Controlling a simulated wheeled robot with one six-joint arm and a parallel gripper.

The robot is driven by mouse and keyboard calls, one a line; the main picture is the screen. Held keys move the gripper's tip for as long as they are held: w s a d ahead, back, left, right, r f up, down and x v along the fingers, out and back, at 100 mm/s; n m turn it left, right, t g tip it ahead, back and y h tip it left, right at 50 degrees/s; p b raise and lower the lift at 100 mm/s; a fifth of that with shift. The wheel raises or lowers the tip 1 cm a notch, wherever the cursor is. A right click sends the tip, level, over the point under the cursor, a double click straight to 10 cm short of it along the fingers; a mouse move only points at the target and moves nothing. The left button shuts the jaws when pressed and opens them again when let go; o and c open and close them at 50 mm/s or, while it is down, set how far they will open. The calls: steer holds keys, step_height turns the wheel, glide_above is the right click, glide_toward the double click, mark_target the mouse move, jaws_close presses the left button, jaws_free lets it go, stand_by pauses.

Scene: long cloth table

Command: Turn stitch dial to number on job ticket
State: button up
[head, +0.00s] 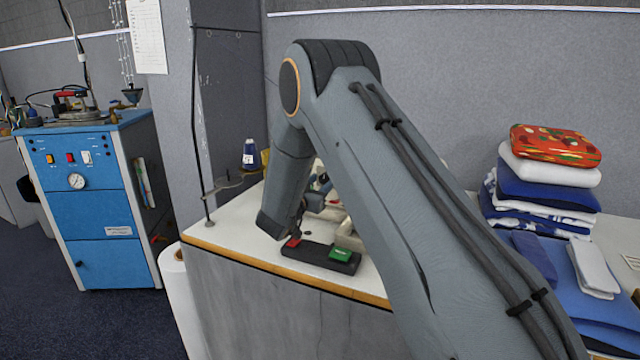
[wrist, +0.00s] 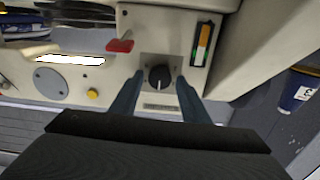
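My gripper (wrist: 160,80) is open, with one dark blue finger on each side of the dial. Gaps show between the fingers and the dial, and I cannot tell how deep the fingers reach. In the head view my arm hides the dial and most of the machine. A printed sheet (head: 148,36) hangs on the wall; I cannot tell whether it is the job ticket.
Near the dial are a red lever (wrist: 120,45), a yellow button (wrist: 93,94) and an orange-white-green strip (wrist: 203,43). A switch box with a green button (head: 340,254) lies in front. Folded cloths (head: 545,190) are stacked at right.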

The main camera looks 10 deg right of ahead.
steer(key=c, duration=0.8)
steer(key=shift+m, duration=0.4)
steer(key=m+b, duration=0.3)
steer(key=m, duration=0.1)
steer(key=shift+m, duration=0.4)
steer(key=m+b, duration=0.5)
steer(key=m, duration=0.1)
steer(key=shift+f, duration=0.1)
steer(key=m+b, duration=0.6)
steer(key=shift+m, duration=0.3)
steer(key=m+b, duration=0.3)
steer(key=b, duration=0.1)
steer(key=shift+f, duration=0.1)
steer(key=m+b, duration=0.2)
steer(key=b, duration=0.1)
steer(key=shift+y, duration=0.3)
steer(key=shift+m, duration=0.3)
